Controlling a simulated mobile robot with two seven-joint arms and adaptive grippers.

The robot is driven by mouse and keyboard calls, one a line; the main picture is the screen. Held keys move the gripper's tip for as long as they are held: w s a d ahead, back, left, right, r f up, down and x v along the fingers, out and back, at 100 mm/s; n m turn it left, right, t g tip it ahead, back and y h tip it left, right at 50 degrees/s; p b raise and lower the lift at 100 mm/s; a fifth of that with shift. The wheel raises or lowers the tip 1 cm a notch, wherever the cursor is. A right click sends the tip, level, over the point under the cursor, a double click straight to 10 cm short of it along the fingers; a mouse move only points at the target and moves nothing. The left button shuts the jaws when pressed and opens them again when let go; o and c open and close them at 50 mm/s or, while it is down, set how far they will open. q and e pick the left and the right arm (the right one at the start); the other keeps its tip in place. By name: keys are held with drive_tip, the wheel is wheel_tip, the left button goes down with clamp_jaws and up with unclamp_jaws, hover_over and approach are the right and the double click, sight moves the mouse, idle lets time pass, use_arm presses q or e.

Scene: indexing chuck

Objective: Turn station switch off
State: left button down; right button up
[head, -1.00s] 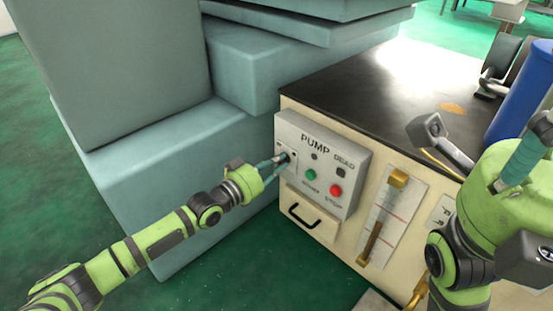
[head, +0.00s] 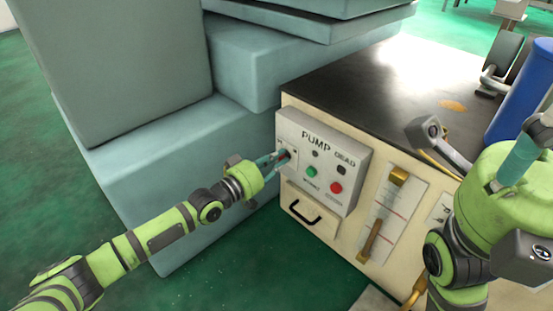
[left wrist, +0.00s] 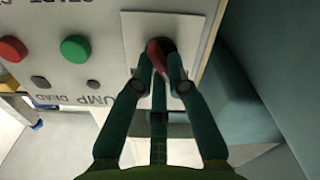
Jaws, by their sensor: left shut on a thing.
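The station switch (left wrist: 158,47) is a red lever on a dark round base, set in a pale plate (left wrist: 190,30) on the pump control box (head: 350,160). In the head view the lever shows only as a small red patch between the fingers. My left gripper (head: 283,158) is at the box's left end. In the left wrist view its teal fingers (left wrist: 158,82) are closed in on the red lever, which tilts slightly. My right gripper (head: 512,168) is at the right edge, partly cut off, with a teal finger showing; its opening is unclear.
A green button (head: 311,172) and a red button (head: 336,188) sit right of the switch. Below is a black drawer handle (head: 304,213); farther right is a brass slide lever (head: 370,240). Large blue-grey blocks (head: 150,165) stand close on the left. A blue cylinder (head: 520,95) stands on the bench.

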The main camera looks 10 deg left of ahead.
use_arm(q)
drive_tip(key=c, duration=1.2)
unclamp_jaws()
drive_tip(key=shift+s, duration=0.1)
drive_tip(key=v, duration=1.2)
